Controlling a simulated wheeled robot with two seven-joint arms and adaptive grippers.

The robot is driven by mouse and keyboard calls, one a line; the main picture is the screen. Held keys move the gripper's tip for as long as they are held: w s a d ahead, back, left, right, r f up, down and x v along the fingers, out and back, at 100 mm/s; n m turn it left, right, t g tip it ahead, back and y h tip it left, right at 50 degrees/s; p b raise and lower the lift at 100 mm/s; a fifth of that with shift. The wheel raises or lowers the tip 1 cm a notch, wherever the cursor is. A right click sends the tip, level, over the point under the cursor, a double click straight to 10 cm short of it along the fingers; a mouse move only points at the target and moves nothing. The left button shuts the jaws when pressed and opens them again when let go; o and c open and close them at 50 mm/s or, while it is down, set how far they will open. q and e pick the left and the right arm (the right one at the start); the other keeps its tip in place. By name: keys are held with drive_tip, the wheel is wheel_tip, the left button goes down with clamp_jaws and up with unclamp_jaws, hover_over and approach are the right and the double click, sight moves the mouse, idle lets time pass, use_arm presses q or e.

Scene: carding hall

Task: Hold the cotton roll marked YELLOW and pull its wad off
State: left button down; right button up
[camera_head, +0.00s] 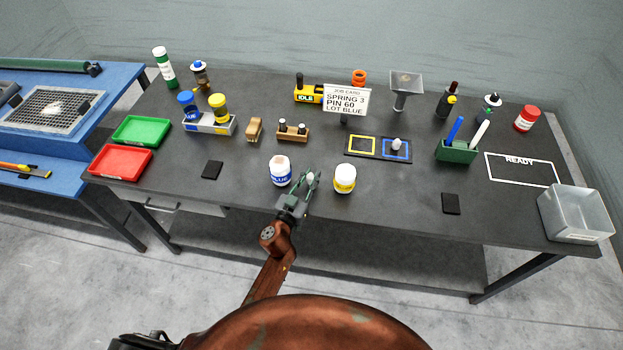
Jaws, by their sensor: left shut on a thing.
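The cotton roll marked YELLOW (344,181) is a short white cylinder with a yellow band, upright near the table's front edge. A similar white roll marked BLUE (280,173) stands to its left. My left gripper (310,180) is between the two rolls, apart from the yellow one and close beside the blue one. It is shut on a small whitish thing that looks like a wad, partly hidden by the fingers. Another white wad (396,143) sits in the blue square of a dark mat (379,148); the yellow square is empty. My right gripper is not in view.
Behind stand a job card (346,99), a wooden holder (293,135) and a green pen box (457,151). Green (141,131) and red trays (120,162) lie left. A clear bin (575,213) is at the right front corner. The table between yellow roll and bin is mostly clear.

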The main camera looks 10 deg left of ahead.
use_arm(q)
drive_tip(key=shift+f, duration=0.1)
drive_tip(key=shift+f, duration=0.2)
drive_tip(key=c, duration=1.8)
unclamp_jaws()
drive_tip(key=shift+o, duration=0.2)
